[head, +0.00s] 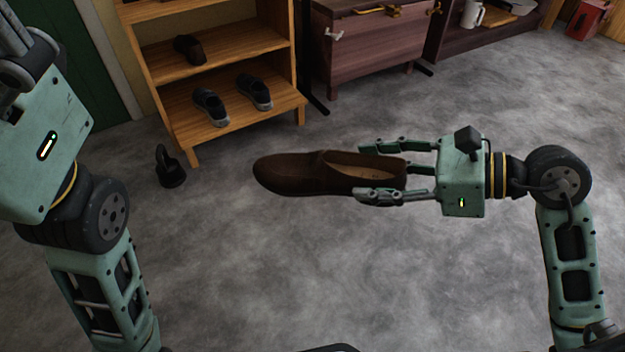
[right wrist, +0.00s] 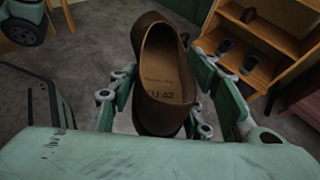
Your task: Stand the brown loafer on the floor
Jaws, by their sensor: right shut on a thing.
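The brown loafer (head: 290,172) is held at its heel end by my right gripper (head: 380,172), with its toe pointing left in the head view. Its opening faces up, and its tan insole shows. In the right wrist view the loafer (right wrist: 150,48) lies between the two fingers of my right gripper (right wrist: 155,105); printing shows on the insole. The grey floor (head: 300,270) is below the loafer; I cannot tell the exact gap. My left arm is at the left of the head view, but its fingers are out of the picture.
A wooden shoe rack (head: 222,65) at the back left holds a pair of dark sneakers (head: 210,105) and a dark brown shoe (head: 188,48). A black kettlebell (head: 170,168) stands on the floor near it. A dark wooden chest (head: 365,55) is behind. The floor in front is clear.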

